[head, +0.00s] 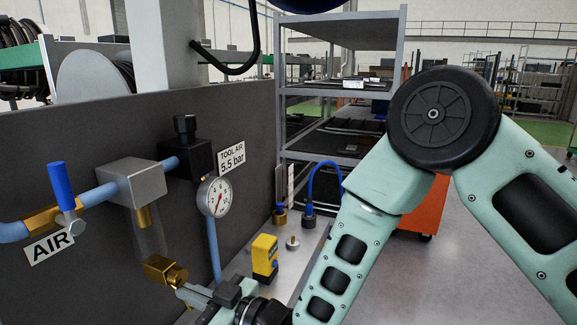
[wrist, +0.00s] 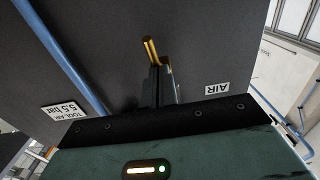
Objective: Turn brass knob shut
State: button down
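The brass knob (head: 177,276) sits on a brass fitting below the clear bowl of the air unit, on the dark panel at the left. My gripper (head: 186,290) reaches in from the lower right, with its fingertips at the knob. In the wrist view, brass (wrist: 151,50) shows just beyond the tips of my gripper (wrist: 158,72), whose fingers look close together. The fingers partly hide the knob, and I cannot tell whether they grip it or only lie around or beside it.
A blue-handled valve (head: 62,185) is on the pipe at the left. A pressure gauge (head: 215,197) is above my gripper. A yellow device (head: 264,257) stands on the bench at its right. An orange cabinet (head: 425,210) and shelving (head: 340,95) are behind.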

jog(key=shift+s+a+r+b, duration=0.25)
jog(key=shift+s+b, duration=0.15)
jog(key=shift+b, duration=0.4)
dwell(0.4)
jog(key=shift+f, duration=0.15)
jog(key=b+v, duration=0.2)
jog(key=v, duration=0.4)
jog(key=shift+s+f+b, duration=0.2)
jog(key=shift+f+b, duration=0.1)
jog(key=shift+b, duration=0.1)
